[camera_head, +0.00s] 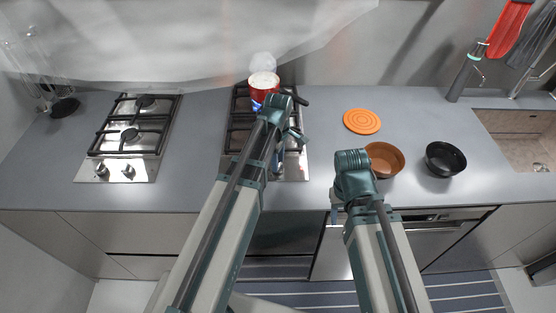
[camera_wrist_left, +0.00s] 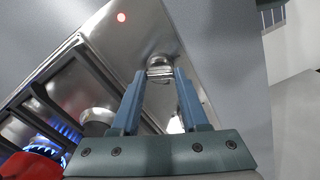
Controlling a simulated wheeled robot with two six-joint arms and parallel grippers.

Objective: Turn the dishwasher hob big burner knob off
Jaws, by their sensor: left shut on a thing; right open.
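The right-hand hob (camera_head: 297,172) is partly covered by my left arm. A red pot (camera_head: 263,94) sits on its rear burner, with blue flame below it. In the left wrist view, a metallic knob (camera_wrist_left: 160,68) on the hob's steel panel is between the fingertips of my left gripper (camera_wrist_left: 160,76), which is shut on it. A second round metal part (camera_wrist_left: 97,118) lies left of the fingers. The blue flame (camera_wrist_left: 45,141) and the red pot (camera_wrist_left: 30,166) show at lower left. My right gripper (camera_head: 337,212) is open, near the counter's front edge, mostly hidden by its own wrist.
Another hob (camera_head: 129,168) with two knobs is at left. An orange trivet (camera_head: 362,121), a brown bowl (camera_head: 384,160) and a black bowl (camera_head: 446,159) stand on the counter at right, before the sink (camera_head: 518,150). Pale steam rises above the pot.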

